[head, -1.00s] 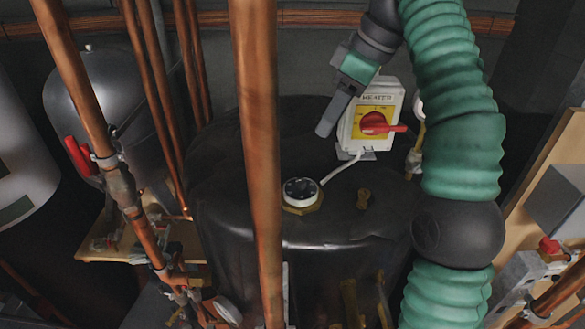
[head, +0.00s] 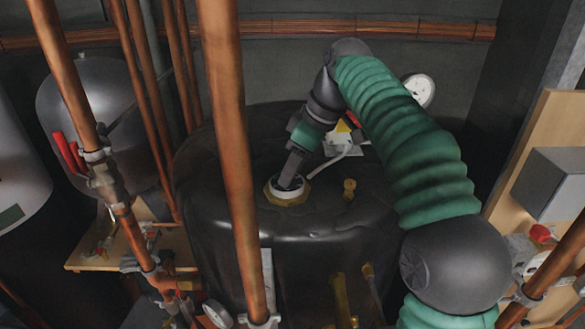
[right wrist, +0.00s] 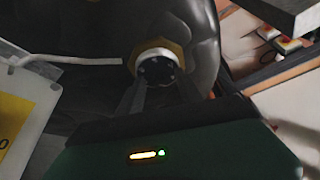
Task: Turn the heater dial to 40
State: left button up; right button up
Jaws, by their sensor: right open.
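The round dial (head: 281,189), with a black face, a white rim and a brass nut below, sits on top of the black tank (head: 215,190). In the right wrist view the dial (right wrist: 157,69) lies ahead, between my open fingers. My right gripper (head: 290,178) is over the dial in the head view and partly hides it. I cannot tell whether the fingers touch it. The dial's markings are too small to read. The heater box (head: 342,127) is mostly hidden behind my right arm. Its yellow label (right wrist: 12,125) shows at the left of the right wrist view. My left gripper is not in view.
A vertical copper pipe (head: 228,130) stands in front of the tank, left of the dial. A brass fitting (head: 349,189) stands on the tank to the right. More pipes (head: 150,110) are at the left.

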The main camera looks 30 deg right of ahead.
jog(key=shift+d+f, duration=0.1)
jog(key=shift+w, duration=0.2)
jog(key=shift+w+f, duration=0.2)
jog(key=shift+w, duration=0.35)
jog(key=c, duration=0.5)
jog(key=shift+a+r, duration=0.15)
jog(key=shift+a, duration=0.25)
grip_shut()
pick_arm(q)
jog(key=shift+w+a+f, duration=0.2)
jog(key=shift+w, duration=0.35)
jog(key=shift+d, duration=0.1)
pick_arm(e)
jog(key=shift+d, duration=0.2)
